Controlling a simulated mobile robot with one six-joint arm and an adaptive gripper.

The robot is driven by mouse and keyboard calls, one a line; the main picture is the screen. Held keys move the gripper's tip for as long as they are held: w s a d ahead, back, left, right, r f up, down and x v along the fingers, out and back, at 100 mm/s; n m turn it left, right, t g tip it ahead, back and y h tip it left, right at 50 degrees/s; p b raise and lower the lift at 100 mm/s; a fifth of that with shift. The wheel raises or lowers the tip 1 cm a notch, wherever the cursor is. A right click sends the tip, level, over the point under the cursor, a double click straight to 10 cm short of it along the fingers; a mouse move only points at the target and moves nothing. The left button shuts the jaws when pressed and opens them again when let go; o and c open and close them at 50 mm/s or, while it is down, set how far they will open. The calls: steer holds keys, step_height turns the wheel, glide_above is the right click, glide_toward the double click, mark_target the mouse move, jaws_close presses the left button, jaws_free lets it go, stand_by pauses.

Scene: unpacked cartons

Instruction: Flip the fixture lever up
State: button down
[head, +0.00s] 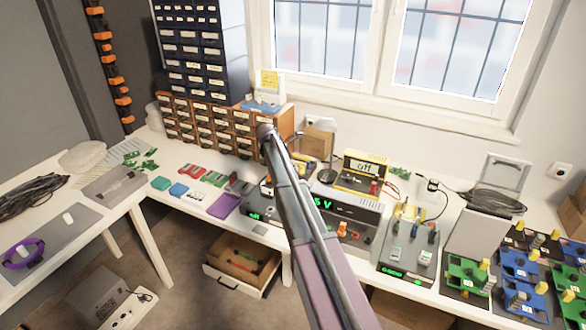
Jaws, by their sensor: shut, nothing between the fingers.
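Several green and blue fixtures with yellow-tipped upright parts stand on dark mats at the right; one is a green fixture (463,276), another a blue fixture (521,264). They are small, and I cannot tell which part is the lever or whether it is up or down. My arm rises from the bottom middle to a bend in front of the drawer cabinets. My gripper does not show; the arm's end is not visible, and the arm hides part of the bench behind it.
The white bench holds a power supply (345,207), a yellow meter (365,170), a grey tool board (405,247), a grey box (475,238) and a purple tray (223,205). A low drawer (236,275) stands open below.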

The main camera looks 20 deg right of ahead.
steer(key=shift+r, duration=0.15)
steer(key=shift+r+p, duration=0.65)
steer(key=shift+p, duration=0.15)
steer(key=shift+a, duration=0.1)
steer(key=w+p+v, duration=0.1)
steer(key=p+v, duration=0.9)
steer(key=v, duration=0.3)
steer(key=shift+a+f+p, duration=0.15)
steer(key=shift+a+p, duration=0.15)
stand_by(0.6)
